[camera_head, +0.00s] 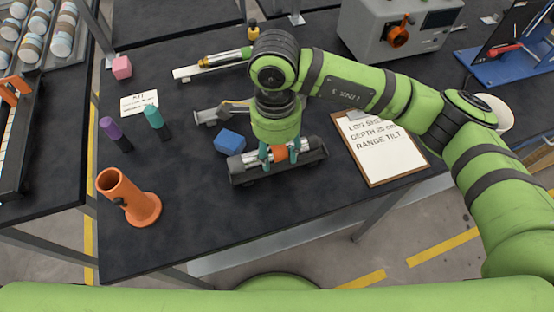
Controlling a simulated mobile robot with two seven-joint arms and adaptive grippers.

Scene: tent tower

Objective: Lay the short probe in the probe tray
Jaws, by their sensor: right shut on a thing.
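My right gripper (279,153) points down over the dark probe tray (245,181) near the front middle of the table. Its teal fingers are shut on the short probe (236,164), which has a silver end and an orange band between the fingers. The probe lies lengthwise along the tray, at or just above its rim; I cannot tell if it touches the tray floor. The gripper hides part of the probe. My left gripper is not in view.
A blue block (230,142) sits close behind the tray's left end. A clipboard (377,150) lies to the right. A grey holder (208,117) and a green-yellow probe (225,58) are behind. An orange stand (130,197) and purple (113,133) and teal (155,119) markers stand left.

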